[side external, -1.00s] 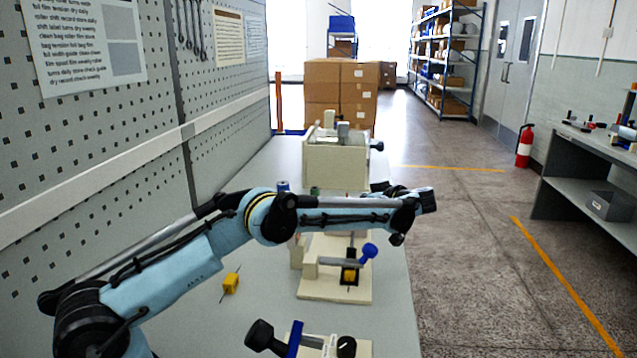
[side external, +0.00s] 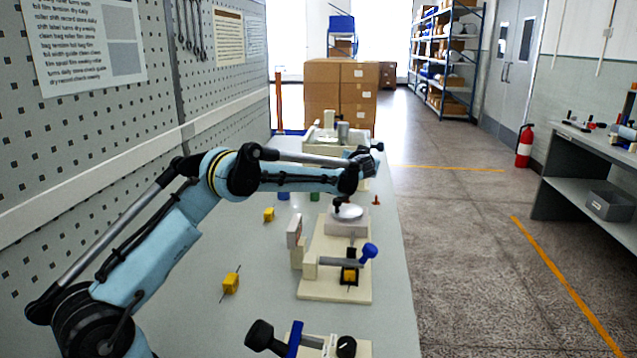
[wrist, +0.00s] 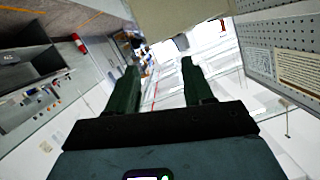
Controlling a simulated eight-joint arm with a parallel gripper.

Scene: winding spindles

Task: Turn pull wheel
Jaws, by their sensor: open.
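A cream fixture (side external: 312,285) stands on the bench below my arm in the side view. I cannot tell which part is the pull wheel. My gripper's end of the arm (side external: 366,163) is above and beyond the disc, apart from it; its fingers are hard to make out there. In the wrist view my gripper (wrist: 160,72) shows two dark green fingers spread apart with nothing between them.
Yellow blocks (side external: 231,284) (side external: 269,215) lie left of the fixture. A fixture with a black knob (side external: 262,335) is at the front, and a cream box-like unit (side external: 325,133) stands behind my arm. A pegboard wall (side external: 100,150) bounds the left. The bench's right strip is fairly clear.

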